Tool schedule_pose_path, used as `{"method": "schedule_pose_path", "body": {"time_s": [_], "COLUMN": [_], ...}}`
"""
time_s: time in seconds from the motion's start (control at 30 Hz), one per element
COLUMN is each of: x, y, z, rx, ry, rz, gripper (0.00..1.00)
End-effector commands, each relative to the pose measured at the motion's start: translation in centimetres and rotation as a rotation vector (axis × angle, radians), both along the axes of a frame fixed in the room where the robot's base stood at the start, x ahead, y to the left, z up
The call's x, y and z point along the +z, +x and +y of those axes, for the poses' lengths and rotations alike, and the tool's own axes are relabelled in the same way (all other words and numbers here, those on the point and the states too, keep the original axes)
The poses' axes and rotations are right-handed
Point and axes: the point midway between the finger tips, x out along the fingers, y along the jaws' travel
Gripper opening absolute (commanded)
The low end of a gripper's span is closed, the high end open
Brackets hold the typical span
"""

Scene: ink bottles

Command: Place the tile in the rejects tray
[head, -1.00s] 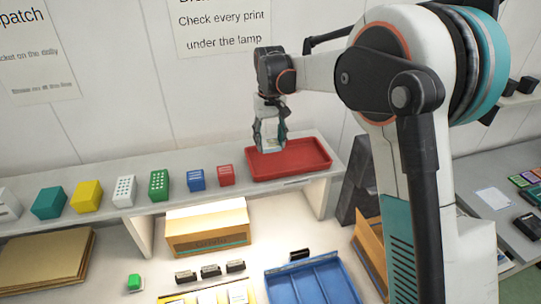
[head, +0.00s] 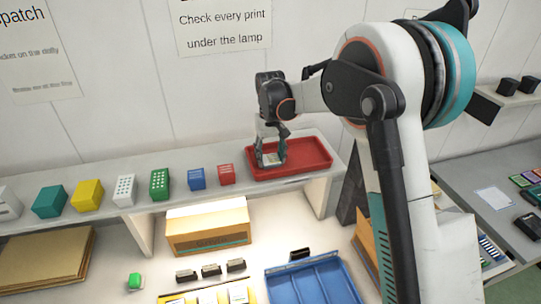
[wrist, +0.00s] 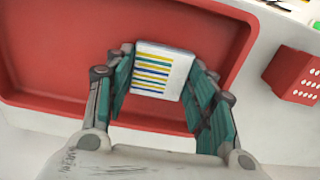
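The tile (wrist: 163,70) is a white square with blue, yellow and green stripes. It sits between the two teal-padded fingers of my gripper (wrist: 163,75), which appear closed on its left and right edges. In the head view my gripper (head: 271,150) points down into the left part of the red rejects tray (head: 318,145), with the tile (head: 271,159) low between the fingertips. In the wrist view the tray (wrist: 60,55) spreads around and below the tile. I cannot tell whether the tile touches the tray floor.
The tray stands on a grey shelf (head: 130,216). A red block (head: 226,174) and a blue block (head: 196,179) stand just left of it, with several more boxes further left. A cardboard box (head: 208,228) and a blue divided tray (head: 312,282) are below.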

Motion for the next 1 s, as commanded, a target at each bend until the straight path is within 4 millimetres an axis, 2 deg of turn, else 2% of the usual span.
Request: {"method": "schedule_pose_path", "body": {"time_s": [0.03,0.07,0.4,0.53,0.67,1.0], "x": [0.0,0.0,0.1,0.7,2.6,9.5], "y": [0.0,0.0,0.0,0.0,0.0,0.0], "z": [0.0,0.0,0.0,0.0,0.0,0.0], "rx": [0.0,0.0,0.0,0.0,0.0,0.0], "ry": [0.0,0.0,0.0,0.0,0.0,0.0], "rz": [0.0,0.0,0.0,0.0,0.0,0.0], "gripper": [0.63,0.7,0.7,0.7,0.7,0.7]}}
